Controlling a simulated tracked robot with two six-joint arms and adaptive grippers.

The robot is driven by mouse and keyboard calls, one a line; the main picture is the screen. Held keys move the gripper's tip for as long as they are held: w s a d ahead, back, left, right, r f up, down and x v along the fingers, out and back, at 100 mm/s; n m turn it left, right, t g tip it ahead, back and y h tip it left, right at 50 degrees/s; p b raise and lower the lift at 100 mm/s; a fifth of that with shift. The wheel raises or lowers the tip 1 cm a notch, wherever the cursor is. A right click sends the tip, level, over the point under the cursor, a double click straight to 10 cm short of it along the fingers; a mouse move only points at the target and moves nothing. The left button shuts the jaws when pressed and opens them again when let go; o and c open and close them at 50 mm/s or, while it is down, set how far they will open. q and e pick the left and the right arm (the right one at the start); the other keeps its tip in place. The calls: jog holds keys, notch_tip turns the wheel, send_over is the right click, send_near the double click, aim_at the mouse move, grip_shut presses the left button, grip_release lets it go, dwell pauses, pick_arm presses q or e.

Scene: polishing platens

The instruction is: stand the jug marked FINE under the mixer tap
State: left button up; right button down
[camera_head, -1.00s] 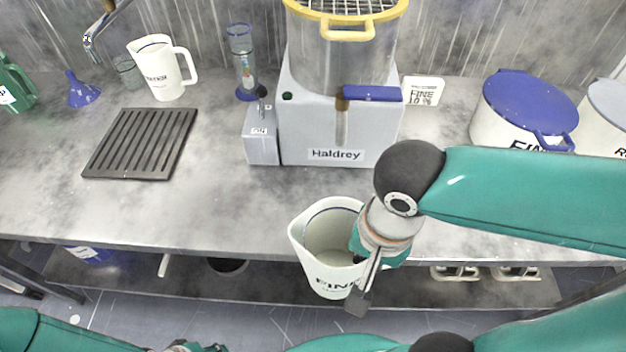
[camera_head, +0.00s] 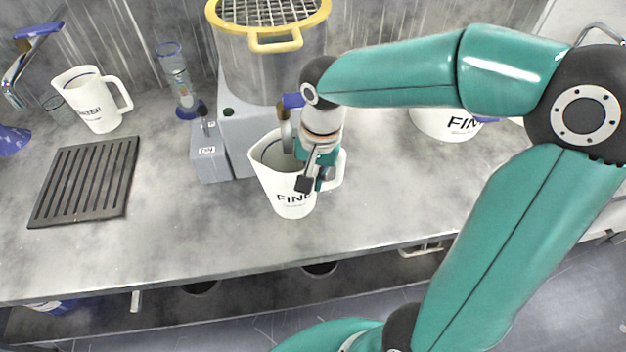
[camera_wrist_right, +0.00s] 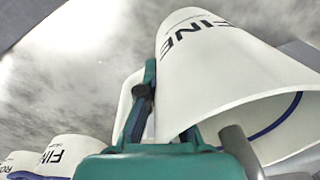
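The white jug marked FINE (camera_head: 283,190) is upright in front of the mixer (camera_head: 243,120), its mouth close below the tap (camera_head: 287,135). My arm partly covers the tap and its blue lever (camera_head: 293,100). My right gripper (camera_head: 314,180) is shut on the jug at its handle side; the exact grip is partly hidden. The right wrist view shows the jug (camera_wrist_right: 215,65) large, a finger beside its handle (camera_wrist_right: 128,100). I cannot tell whether the jug's base touches the counter. My left gripper is out of view.
A small grey box (camera_head: 209,160) stands left of the mixer. Farther left are a glass cylinder (camera_head: 178,75), another white jug (camera_head: 95,105) and a dark slatted rack (camera_head: 85,180). A FINE tub (camera_head: 440,122) stands right. Counter (camera_head: 200,235) in front is clear.

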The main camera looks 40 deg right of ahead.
jog(key=shift+w+d, duration=0.15)
jog(key=shift+w, duration=0.1)
jog(key=shift+w+d+f, duration=0.15)
jog(key=shift+w, duration=0.05)
jog(key=shift+f+p, duration=0.35)
jog(key=shift+f, duration=1.25)
jog(key=shift+f, duration=0.15)
jog(key=c, duration=1.3)
grip_release()
jog(key=r, duration=1.2)
jog(key=shift+s+d+r, duration=0.15)
jog(key=shift+s+r, duration=0.05)
jog(key=shift+s, duration=0.1)
